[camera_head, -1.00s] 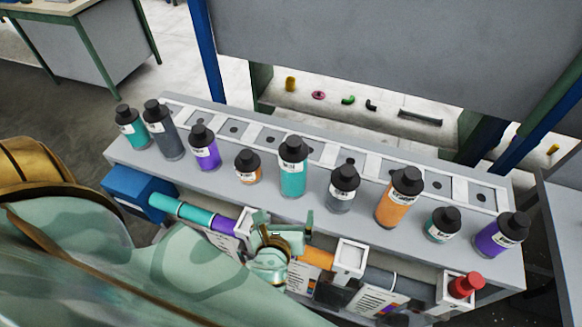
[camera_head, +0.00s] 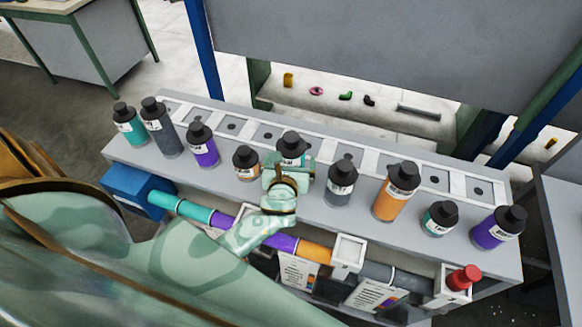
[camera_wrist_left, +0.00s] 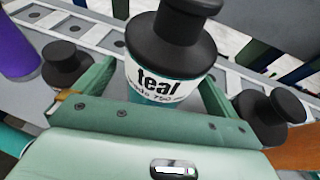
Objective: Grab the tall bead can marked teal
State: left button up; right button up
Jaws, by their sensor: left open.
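The tall teal bead can (camera_head: 292,146) has a black cap and a white label, and stands upright near the middle of the row. My left gripper (camera_head: 288,173) is at its near side in the head view and hides its lower part. In the left wrist view the can (camera_wrist_left: 165,52) stands between the spread fingers of my left gripper (camera_wrist_left: 157,82), and its label reads "teal". The jaws are open around it; contact cannot be told. My right gripper is not in view.
A small orange can (camera_head: 247,165) stands close on the left and a grey can (camera_head: 340,186) close on the right. More cans line the grey bench (camera_head: 130,160). A pipe with coloured sections (camera_head: 317,254) runs along the bench front.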

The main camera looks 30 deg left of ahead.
pick_arm(q)
jog(key=shift+x, duration=1)
jog(key=shift+d, duration=0.1)
jog(key=shift+c, duration=1.2)
jog(key=c, duration=1.4)
